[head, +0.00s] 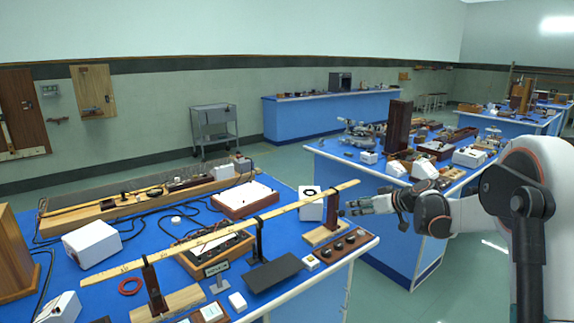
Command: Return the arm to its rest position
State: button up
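My arm (515,190) comes in from the right and stretches left at about bench height. My gripper (352,205) is at its end, with the fingers pointing left toward the right end of the near bench. No held object shows at the fingers. They are small and seen from the side, so I cannot tell whether they are open or shut.
The near blue bench (318,285) holds a long wooden scale (215,236) on stands, a white box (311,204) and a black plate (273,273). Another blue bench (375,178), crowded with instruments, stands behind my gripper. Open floor (480,290) lies at the lower right.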

jog(key=s+a+r+m+g+h, duration=0.1)
jog(key=s+a+r, duration=0.2)
jog(key=s, duration=0.6)
jog(key=s+a+r+m+g+h, duration=0.1)
jog(key=s+a+r, duration=0.1)
jog(key=s, duration=0.7)
jog(key=s+a+r+m+h, duration=0.1)
jog(key=s+a+r+h, duration=0.15)
jog(key=s, duration=0.55)
jog(key=s+d+f+m+h, duration=0.1)
jog(key=s+f, duration=0.2)
jog(key=s, duration=0.8)
jog(key=s+d+f+m+h, duration=0.1)
jog(key=s+f+m, duration=0.1)
jog(key=s, duration=0.9)
jog(key=shift+f+g, duration=0.3)
jog(key=shift+f, duration=0.25)
jog(key=shift+w+h, duration=0.1)
jog(key=shift+h, duration=0.15)
